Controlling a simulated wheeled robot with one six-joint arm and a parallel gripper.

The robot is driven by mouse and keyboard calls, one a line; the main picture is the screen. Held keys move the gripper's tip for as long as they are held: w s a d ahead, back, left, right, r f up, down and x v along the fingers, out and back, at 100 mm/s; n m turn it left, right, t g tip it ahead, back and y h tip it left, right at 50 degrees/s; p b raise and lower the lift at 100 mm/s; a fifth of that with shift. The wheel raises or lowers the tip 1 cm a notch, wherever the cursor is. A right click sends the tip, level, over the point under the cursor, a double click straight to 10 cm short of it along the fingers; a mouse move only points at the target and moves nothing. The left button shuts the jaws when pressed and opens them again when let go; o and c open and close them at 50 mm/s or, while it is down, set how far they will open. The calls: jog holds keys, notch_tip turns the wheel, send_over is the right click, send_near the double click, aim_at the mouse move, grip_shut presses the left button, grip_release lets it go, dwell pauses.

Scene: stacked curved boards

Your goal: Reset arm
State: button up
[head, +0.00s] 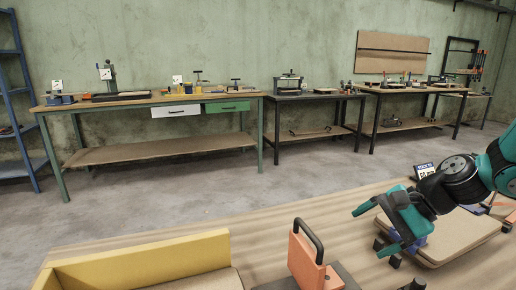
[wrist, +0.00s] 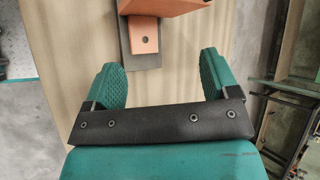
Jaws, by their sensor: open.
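My gripper (head: 375,230) shows at the right in the head view, its teal fingers spread apart with nothing between them. It is above the wooden table (head: 225,217), just left of and partly in front of a tan board with rounded corners (head: 465,232). In the wrist view my gripper (wrist: 161,68) also shows both fingers wide apart and empty. Beyond the fingertips there lies an orange block (wrist: 145,38) on a dark grey plate (wrist: 143,60), apart from the fingers.
An orange piece with a black handle (head: 304,262) stands at the table's front middle. A yellow-walled fixture (head: 150,260) is at front left. A small dark display (head: 424,170) stands behind my gripper. Workbenches (head: 150,101) line the far wall. Bare tabletop lies left of my gripper.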

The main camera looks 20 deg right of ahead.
jog(key=s+a+r+n+g+h, duration=0.2)
jog(key=s+a+r+n, duration=0.2)
jog(key=s+a+n, duration=0.5)
jog(key=s+a+r+n+g+h, duration=0.1)
jog(key=s+a+r+n+g, duration=0.25)
jog(key=a+n, duration=0.75)
notch_tip(320, 180, up, 14)
jog(key=d+p, duration=0.1)
jog(key=p, duration=1.4)
jog(key=shift+s+n+t, duration=0.25)
jog(key=shift+n+t, duration=0.05)
jog(key=shift+t, duration=0.15)
jog(key=shift+d, duration=0.1)
